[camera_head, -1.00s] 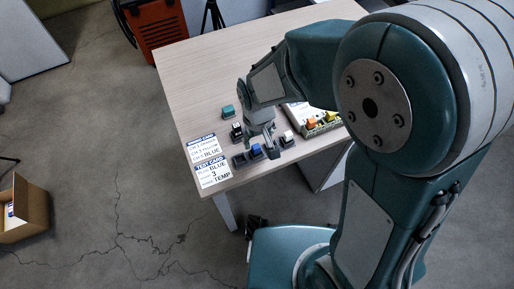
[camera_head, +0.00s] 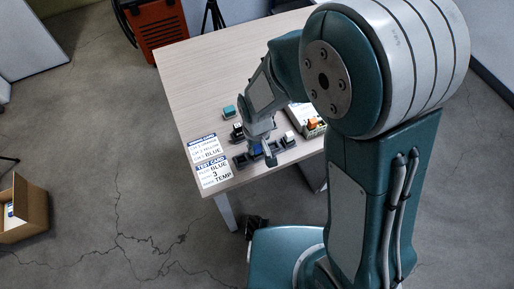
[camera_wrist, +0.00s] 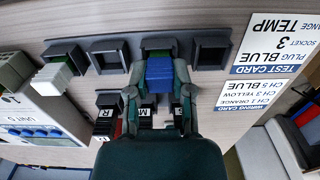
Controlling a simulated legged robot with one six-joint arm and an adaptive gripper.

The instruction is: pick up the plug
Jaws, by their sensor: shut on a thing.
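The blue plug (camera_wrist: 160,72) is between the two fingers of my gripper (camera_wrist: 159,90) in the wrist view. The fingers are shut on its sides. It is at a dark square socket (camera_wrist: 142,45) in a row of several; I cannot tell whether it is seated or raised. In the head view my gripper (camera_head: 267,151) is low over the row, and the blue plug (camera_head: 257,149) is partly hidden by it. The test card (camera_wrist: 270,42) reads plug blue, socket 3, temp.
A white plug (camera_wrist: 54,76) is at the socket on the far left of the wrist view. Dark lettered blocks (camera_wrist: 108,101) lie close under my gripper. A white unit (camera_wrist: 42,115) stands left. A teal block (camera_head: 229,112) is on the table (camera_head: 205,75), whose far part is clear.

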